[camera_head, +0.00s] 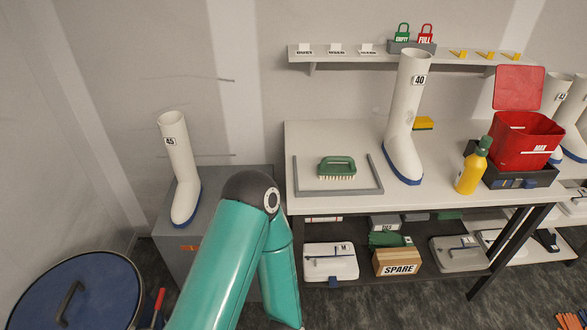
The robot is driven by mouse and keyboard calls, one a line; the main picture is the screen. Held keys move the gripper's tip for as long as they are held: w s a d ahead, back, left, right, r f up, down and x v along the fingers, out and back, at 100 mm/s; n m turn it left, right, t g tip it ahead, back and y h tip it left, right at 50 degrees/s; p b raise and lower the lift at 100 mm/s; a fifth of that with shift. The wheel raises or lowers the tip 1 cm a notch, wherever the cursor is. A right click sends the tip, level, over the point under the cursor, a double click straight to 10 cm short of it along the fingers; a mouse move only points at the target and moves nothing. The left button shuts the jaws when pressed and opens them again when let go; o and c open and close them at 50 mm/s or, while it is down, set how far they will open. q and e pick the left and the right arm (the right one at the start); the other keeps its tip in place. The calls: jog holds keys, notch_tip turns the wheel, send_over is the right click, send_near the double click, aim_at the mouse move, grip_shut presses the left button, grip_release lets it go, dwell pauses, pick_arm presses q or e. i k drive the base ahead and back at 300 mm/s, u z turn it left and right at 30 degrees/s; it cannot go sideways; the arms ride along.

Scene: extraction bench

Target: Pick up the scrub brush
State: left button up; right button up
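The scrub brush (337,167) has a green looped handle and pale bristles. It stands bristles down on the white bench top (300,137), inside a low grey three-sided frame (378,172) that is open at the back. Nothing is touching the brush from above. Only a teal arm of mine with a dark elbow joint shows, at the lower middle, in front of and left of the bench. Neither gripper is in view.
A white boot (404,130) marked 40 stands right of the brush. Further right are a yellow bottle (472,168) and a red bin (525,140). A boot (180,165) marked 45 stands on a grey cabinet (232,182). A shelf (340,53) hangs above the bench.

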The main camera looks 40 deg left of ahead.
aim_at(336, 171)
jog(key=u, duration=0.3)
jog(key=i, duration=1)
jog(key=z, duration=0.05)
